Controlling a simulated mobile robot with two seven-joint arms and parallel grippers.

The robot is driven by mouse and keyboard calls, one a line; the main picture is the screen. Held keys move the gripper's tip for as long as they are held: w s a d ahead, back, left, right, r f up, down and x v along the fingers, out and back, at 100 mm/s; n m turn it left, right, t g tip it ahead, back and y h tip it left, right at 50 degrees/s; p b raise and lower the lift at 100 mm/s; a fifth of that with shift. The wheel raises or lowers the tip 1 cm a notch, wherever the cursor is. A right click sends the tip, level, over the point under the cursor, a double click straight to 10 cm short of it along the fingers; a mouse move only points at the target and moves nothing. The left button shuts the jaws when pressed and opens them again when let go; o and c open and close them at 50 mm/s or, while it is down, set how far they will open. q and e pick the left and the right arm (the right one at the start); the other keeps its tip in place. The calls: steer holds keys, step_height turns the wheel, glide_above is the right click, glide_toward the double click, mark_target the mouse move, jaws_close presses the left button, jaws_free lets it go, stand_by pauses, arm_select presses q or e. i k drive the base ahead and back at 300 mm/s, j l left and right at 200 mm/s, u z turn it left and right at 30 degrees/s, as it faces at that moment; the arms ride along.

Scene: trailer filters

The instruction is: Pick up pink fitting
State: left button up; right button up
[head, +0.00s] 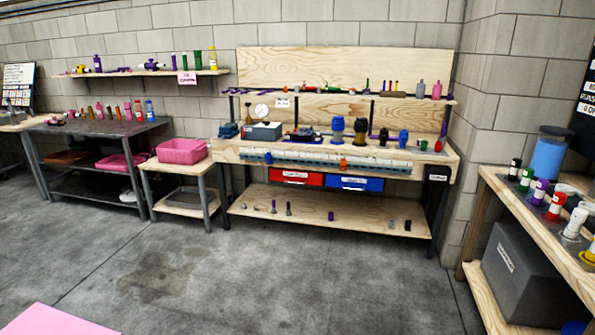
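I cannot tell a pink fitting for certain in the head view; the small items are too far off. Small pink items (70,114) lie at the left of the dark workbench. Pink bottle-like items (138,111) stand near that bench's right end. A pink bottle-like item (420,89) stands on the upper shelf of the wooden workbench. Neither of my grippers is in view.
A pink bin (181,151) sits on a small wooden table. The wooden workbench (440,160) stands at the back, with red (296,177) and blue (354,183) drawers. A grey box (521,275) is under the right bench. A flat pink surface (55,321) fills the bottom-left corner. The middle floor is clear.

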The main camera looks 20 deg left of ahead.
mark_target(50, 121)
steer(key=i+l+u, duration=0.15)
steer(key=i, duration=1.15)
steer(key=i+l+u, duration=0.1)
steer(key=i+u, duration=0.35)
steer(key=i, duration=0.8)
steer(key=i+u, duration=0.9)
steer(key=u, duration=0.2)
steer(key=i+j+u, duration=0.1)
steer(key=i+u, duration=0.45)
steer(key=u, duration=0.15)
steer(key=i+u, duration=0.25)
steer(key=u, duration=0.15)
steer(key=i+u, duration=0.15)
steer(key=i, duration=1.15)
steer(key=i+z, duration=0.2)
steer(key=i, duration=0.4)
steer(key=i+z, duration=0.2)
steer(key=i, duration=0.45)
steer(key=i+z, duration=0.15)
steer(key=i, duration=0.5)
steer(key=i+z, duration=0.2)
steer(key=i, duration=0.4)
steer(key=i+j+z, duration=0.15)
steer(key=i, duration=0.5)
steer(key=j, duration=0.1)
